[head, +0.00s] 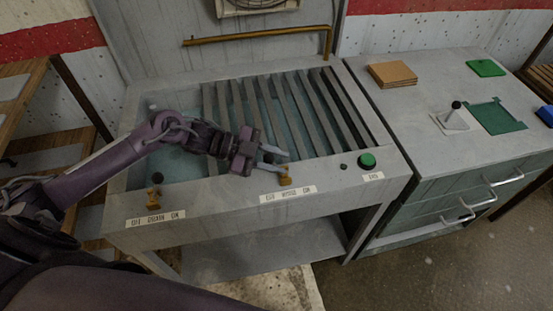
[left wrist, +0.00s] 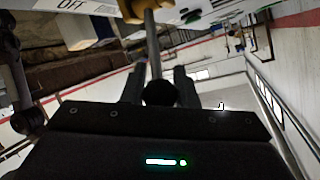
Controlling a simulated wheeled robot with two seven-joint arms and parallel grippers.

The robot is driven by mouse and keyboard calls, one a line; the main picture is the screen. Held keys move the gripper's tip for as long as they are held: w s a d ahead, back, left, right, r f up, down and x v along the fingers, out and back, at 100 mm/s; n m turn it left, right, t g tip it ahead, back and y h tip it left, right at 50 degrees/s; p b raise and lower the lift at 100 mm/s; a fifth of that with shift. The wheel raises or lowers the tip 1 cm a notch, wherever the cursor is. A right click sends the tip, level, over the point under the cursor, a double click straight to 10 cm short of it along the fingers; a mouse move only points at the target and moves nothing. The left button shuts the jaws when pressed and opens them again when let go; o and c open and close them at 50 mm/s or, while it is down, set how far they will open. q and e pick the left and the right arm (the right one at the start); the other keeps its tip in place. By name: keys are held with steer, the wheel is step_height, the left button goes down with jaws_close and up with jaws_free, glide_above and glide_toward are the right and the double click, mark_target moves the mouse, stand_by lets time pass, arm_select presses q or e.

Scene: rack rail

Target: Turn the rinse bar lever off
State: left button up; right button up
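The rinse bar lever has a brass base (head: 284,180) on the front ledge of the grey sink, just above a white label (head: 288,194) reading OFF and ON at its ends. My left gripper (head: 275,156) is at this lever, with its fingers spread apart. In the left wrist view, the lever's rod runs from the brass base (left wrist: 140,12) to a black knob (left wrist: 160,93), which sits between the two fingers (left wrist: 160,82). I cannot tell whether either finger touches it. The lever's exact tilt is partly hidden by the gripper in the head view. My right gripper is out of view.
Another brass lever (head: 155,192) with a black knob stands at the ledge's left, and a green button (head: 367,160) at its right. Slanted grey slats (head: 300,110) cover much of the sink. A side cabinet (head: 420,110) holds a small black-knobbed lever (head: 455,112) and green pieces.

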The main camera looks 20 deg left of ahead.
arm_select(q)
steer(key=o, duration=0.4)
steer(key=shift+o, duration=0.2)
steer(key=b+v, duration=0.1)
steer(key=v, duration=0.7)
steer(key=shift+b, duration=0.35)
steer(key=shift+d, duration=0.1)
